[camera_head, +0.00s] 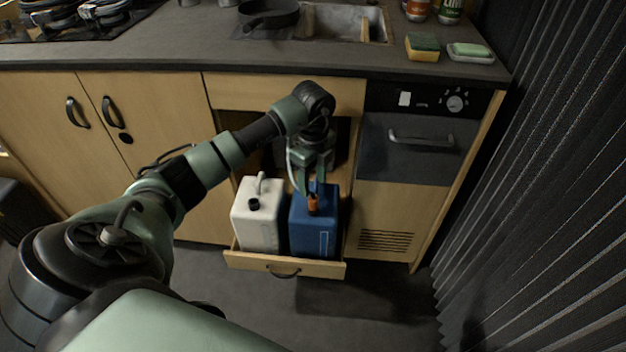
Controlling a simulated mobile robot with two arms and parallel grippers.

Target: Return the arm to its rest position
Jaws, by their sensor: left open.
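My left arm reaches in from the left, and its gripper (314,192) points down over the open drawer. The gripper is open, with its fingers just above or around the orange cap (313,205) of a blue jug (312,236); I cannot tell whether they touch it. The blue jug stands upright in the right side of the drawer. My right gripper is not in view.
A white jug (258,226) stands in the drawer (243,262), left of the blue one. The counter (170,50) holds a pan (268,14), a sponge (422,46) and a soap dish (470,54). A pleated curtain (560,180) hangs at right. The floor before the drawer is clear.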

